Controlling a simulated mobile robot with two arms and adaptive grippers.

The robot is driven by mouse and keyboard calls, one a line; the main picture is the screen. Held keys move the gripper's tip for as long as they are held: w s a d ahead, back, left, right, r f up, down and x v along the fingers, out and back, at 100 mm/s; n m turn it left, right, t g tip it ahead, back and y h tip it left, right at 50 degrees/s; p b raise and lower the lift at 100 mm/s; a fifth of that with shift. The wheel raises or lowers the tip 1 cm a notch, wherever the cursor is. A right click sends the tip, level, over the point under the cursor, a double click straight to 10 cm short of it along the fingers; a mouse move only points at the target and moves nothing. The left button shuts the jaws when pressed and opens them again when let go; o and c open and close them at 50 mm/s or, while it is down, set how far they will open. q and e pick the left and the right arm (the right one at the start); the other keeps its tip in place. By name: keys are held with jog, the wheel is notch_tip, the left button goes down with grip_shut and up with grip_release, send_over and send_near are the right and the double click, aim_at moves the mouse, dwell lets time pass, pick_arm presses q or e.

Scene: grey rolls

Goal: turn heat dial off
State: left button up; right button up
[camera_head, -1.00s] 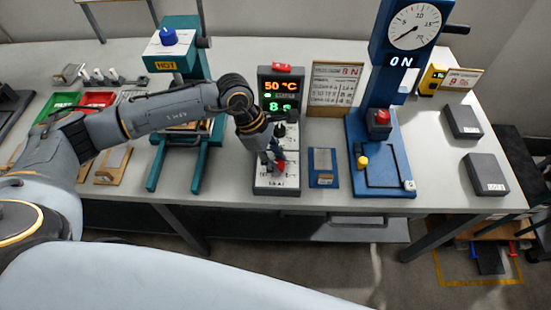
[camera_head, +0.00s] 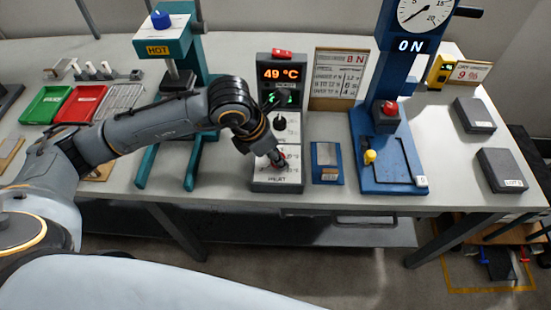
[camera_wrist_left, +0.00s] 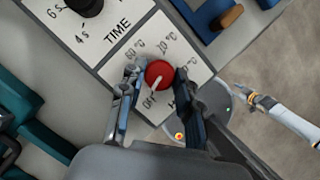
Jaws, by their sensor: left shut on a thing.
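The heat dial (camera_wrist_left: 158,74) is a round red knob with a white pointer on a white panel. Temperature marks surround it in the left wrist view. Its pointer faces the lower left, toward lettering that seems to read OFF. My left gripper (camera_wrist_left: 156,85) is shut on the dial, one finger on each side. In the head view my left gripper (camera_head: 276,159) reaches down to the lower part of the control unit (camera_head: 261,172) and mostly hides the dial. The unit's display (camera_head: 281,73) reads 49 °C. My right gripper is not in view.
A black time knob (camera_head: 279,122) sits above the dial, with a red switch (camera_head: 282,52) on top of the unit. A teal press (camera_head: 147,165) stands left and a blue press (camera_head: 365,160) right.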

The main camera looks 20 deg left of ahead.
pick_arm(q)
jog(key=shift+n+t+y+b, duration=0.3)
jog(key=shift+n+y+b, duration=0.2)
jog(key=shift+n+b, duration=0.7)
jog(key=shift+n, duration=0.3)
jog(key=o, duration=1.1)
jog(key=shift+o, duration=0.2)
jog(key=v, duration=1.2)
